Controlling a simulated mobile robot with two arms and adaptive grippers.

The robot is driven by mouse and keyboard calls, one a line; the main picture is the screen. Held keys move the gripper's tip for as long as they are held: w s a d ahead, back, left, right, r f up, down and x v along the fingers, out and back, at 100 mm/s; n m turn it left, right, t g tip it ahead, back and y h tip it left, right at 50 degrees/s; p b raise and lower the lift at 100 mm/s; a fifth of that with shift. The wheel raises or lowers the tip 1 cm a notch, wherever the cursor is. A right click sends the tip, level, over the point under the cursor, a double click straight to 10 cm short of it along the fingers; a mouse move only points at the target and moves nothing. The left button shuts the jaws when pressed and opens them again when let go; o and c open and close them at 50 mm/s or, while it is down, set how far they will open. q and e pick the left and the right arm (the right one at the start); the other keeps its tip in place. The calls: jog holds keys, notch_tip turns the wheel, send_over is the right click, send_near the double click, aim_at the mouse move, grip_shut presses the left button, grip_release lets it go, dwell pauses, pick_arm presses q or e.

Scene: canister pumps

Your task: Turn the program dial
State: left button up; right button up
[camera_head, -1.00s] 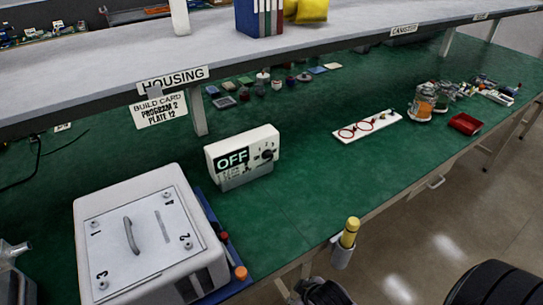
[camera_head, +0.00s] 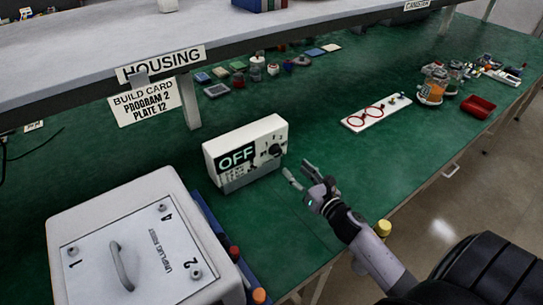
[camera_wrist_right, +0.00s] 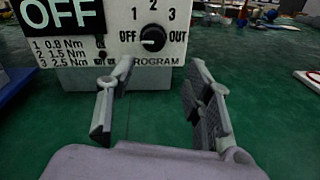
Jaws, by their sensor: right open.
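The program dial (camera_wrist_right: 153,39) is a black knob on the front of a white control box (camera_head: 225,150), with OFF, 1, 2, 3 and OUT printed around it. Its white mark points toward OFF, and the box's dark display (camera_head: 237,158) reads OFF. The dial also shows in the head view (camera_head: 275,150), on the box's right part. My right gripper (camera_head: 298,174) is open and empty, just in front of and to the right of the box. In the right wrist view its fingers (camera_wrist_right: 160,100) stand apart below the dial, not touching it. My left gripper is out of view.
A card (camera_head: 145,102) under the shelf reads "BUILD CARD PROGRAM 2 PLATE 12". A white housing (camera_head: 150,245) with a handled lid stands at front left. A white board with red rings (camera_head: 377,112) lies to the right. Green bench between is clear.

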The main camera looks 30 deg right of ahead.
aim_at(278, 155)
jog(key=w+n, duration=0.1)
jog(key=w, duration=0.1)
jog(key=w+n+y, duration=0.1)
jog(key=w+n, duration=0.1)
jog(key=shift+a+r+p, duration=0.2)
jog(key=shift+p, duration=0.2)
jog(key=w, duration=0.3)
jog(key=shift+w+a+f+p, duration=0.15)
jog(key=shift+w+p, duration=0.05)
jog(key=shift+p, duration=0.1)
jog(key=shift+w, duration=0.35)
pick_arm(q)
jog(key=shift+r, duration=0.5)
pick_arm(e)
grip_shut()
